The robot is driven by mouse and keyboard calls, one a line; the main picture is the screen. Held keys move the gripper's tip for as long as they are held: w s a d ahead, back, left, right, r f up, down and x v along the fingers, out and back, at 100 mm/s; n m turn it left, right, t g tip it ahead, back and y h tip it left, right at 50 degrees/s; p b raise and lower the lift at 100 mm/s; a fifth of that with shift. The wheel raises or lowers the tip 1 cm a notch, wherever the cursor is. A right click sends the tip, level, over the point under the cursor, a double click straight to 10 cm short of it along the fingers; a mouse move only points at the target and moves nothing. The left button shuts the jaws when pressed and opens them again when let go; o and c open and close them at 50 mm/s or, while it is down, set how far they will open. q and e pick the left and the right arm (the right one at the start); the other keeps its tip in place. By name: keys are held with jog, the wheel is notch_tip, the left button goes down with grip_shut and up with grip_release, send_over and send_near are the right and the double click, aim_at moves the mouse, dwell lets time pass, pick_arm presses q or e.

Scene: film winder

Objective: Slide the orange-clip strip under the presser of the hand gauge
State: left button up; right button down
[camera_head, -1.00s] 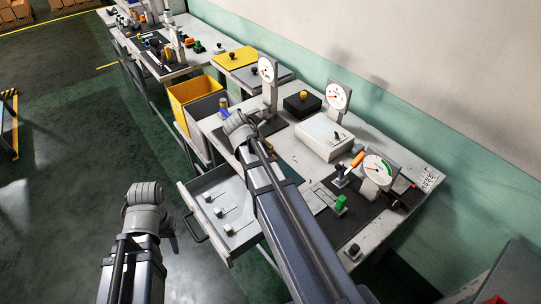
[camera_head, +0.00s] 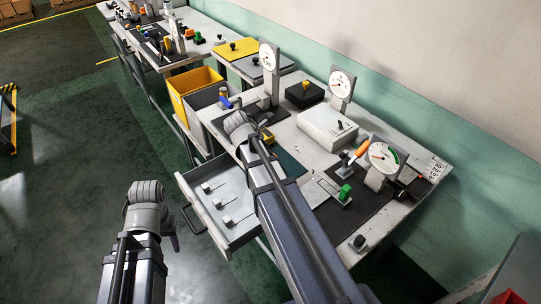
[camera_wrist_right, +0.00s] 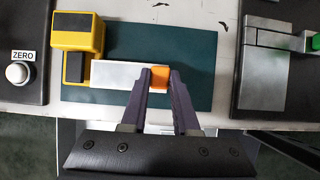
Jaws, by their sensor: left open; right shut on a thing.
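The strip is a pale metal bar (camera_wrist_right: 118,76) with an orange clip (camera_wrist_right: 160,79) at its right end in the right wrist view. My right gripper (camera_wrist_right: 159,76) is shut on the orange clip. The strip's left end meets a yellow block with black pads (camera_wrist_right: 78,32); whether it rests on it or is apart in height I cannot tell. In the head view my right arm hides the strip. My left gripper (camera_head: 170,228) is open and low at the left, clear of the bench. Several dial gauges stand on the bench: a back one (camera_head: 269,57), a middle one (camera_head: 341,83) and a front one (camera_head: 383,156).
A teal mat (camera_wrist_right: 190,45) lies under the strip. A black base with a ZERO button (camera_wrist_right: 18,74) is at its left, a metal fixture (camera_wrist_right: 262,80) at its right. An open drawer (camera_head: 240,238) juts from the bench front. A yellow bin (camera_head: 190,87) stands beyond.

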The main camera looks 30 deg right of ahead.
jog(key=shift+f+b, duration=0.3)
jog(key=shift+b, duration=0.05)
dwell(0.4)
jog(key=shift+w+a, duration=0.2)
jog(key=shift+w, duration=1.1)
jog(key=shift+w+a, duration=0.15)
jog(key=shift+w, duration=1.2)
jog(key=shift+w+a, duration=0.2)
jog(key=shift+w, duration=1.1)
dwell(2.1)
dwell(0.5)
